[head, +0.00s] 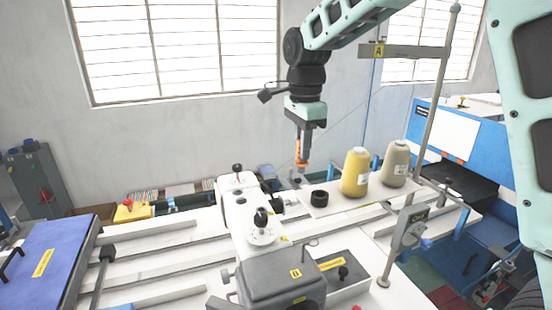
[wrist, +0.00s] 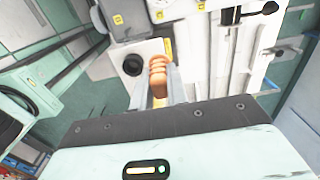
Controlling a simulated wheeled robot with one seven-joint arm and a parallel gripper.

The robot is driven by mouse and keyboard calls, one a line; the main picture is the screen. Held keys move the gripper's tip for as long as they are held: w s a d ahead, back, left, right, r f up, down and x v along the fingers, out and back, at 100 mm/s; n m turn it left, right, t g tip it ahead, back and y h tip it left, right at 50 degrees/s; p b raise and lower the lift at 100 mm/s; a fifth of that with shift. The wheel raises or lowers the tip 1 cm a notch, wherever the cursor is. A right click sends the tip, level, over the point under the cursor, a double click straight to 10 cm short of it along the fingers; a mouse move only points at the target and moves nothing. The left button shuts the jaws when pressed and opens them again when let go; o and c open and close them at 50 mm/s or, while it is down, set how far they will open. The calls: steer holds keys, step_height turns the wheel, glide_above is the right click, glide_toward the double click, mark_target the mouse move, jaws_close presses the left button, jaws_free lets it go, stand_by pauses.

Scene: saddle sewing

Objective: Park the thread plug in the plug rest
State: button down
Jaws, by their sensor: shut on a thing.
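The orange ribbed thread plug (head: 301,158) is held between the fingers of my gripper (head: 303,150), pointing down in the air. It also shows in the wrist view (wrist: 158,78), between the two fingers. A black round cup with a dark opening (head: 319,197), which looks like the plug rest, stands on the pale board below and slightly right of the plug in the head view. In the wrist view the cup (wrist: 132,64) lies just left of the plug. The plug is apart from the cup, and the cup's opening looks empty.
A yellow thread cone (head: 355,172) and a beige cone (head: 395,164) stand right of the cup on the same board. The white sewing machine (head: 238,205) stands to the left. A grey upright pole (head: 435,90) with a crossbar rises at the right.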

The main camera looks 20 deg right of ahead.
steer(key=s+d+r, duration=0.2)
steer(key=s+r, duration=0.1)
steer(key=s, duration=0.3)
steer(key=shift+r+p, duration=0.1)
steer(key=shift+p, duration=0.25)
steer(key=shift+f+b, duration=1.75)
steer(key=shift+f, duration=0.8)
steer(key=shift+f+b, duration=0.7)
steer(key=shift+f, duration=0.9)
steer(key=c, duration=1.3)
jaws_free()
steer(key=shift+r, duration=0.15)
